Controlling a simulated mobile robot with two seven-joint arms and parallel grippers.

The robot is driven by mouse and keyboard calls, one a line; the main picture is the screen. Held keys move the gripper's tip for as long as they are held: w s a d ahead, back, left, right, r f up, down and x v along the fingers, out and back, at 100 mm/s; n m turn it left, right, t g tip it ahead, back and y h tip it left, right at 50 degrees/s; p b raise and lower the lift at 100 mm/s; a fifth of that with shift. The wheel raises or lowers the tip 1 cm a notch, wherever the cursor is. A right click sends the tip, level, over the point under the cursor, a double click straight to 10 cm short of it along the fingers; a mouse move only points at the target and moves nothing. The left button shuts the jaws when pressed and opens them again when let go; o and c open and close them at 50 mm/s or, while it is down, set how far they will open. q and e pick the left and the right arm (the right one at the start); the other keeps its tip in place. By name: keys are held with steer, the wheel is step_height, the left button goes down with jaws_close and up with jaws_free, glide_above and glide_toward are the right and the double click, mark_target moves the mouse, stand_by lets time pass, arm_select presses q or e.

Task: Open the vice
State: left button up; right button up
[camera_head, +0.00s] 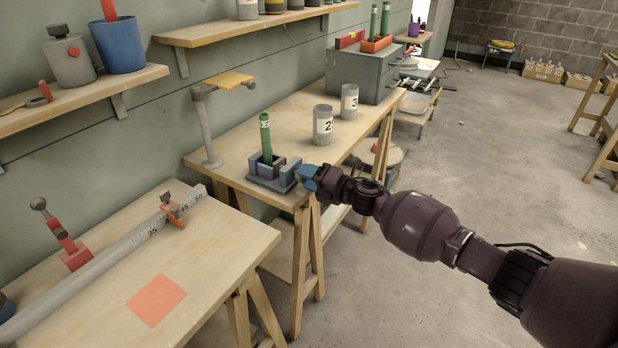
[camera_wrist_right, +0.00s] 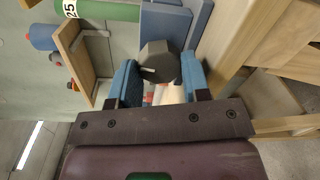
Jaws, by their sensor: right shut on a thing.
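The blue-grey vice (camera_head: 272,178) sits at the near end of the middle workbench. A green conduit piece (camera_head: 265,140) stands upright in it. In the right wrist view, part of the vice (camera_wrist_right: 199,20) and the green piece (camera_wrist_right: 112,10), marked 25, show at the top. My right gripper (camera_head: 309,177) is at the vice's right side. In the right wrist view, its blue fingers are shut on a dark grey knob (camera_wrist_right: 160,62), the vice's handle. The fingers hide the knob in the head view. My left gripper is not in view.
Grey cups marked 2 (camera_head: 323,125) and 3 (camera_head: 349,101) stand behind the vice. A post with a yellow top (camera_head: 206,125) stands to its left. The near bench (camera_head: 95,300) holds a measuring rail (camera_head: 110,255). Open floor (camera_head: 440,160) lies to the right.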

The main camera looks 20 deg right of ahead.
stand_by(0.5)
steer(key=o, duration=0.9)
steer(key=shift+s, duration=0.1)
steer(key=shift+o, duration=0.2)
steer(key=shift+d+f, duration=0.1)
steer(key=shift+f, duration=0.1)
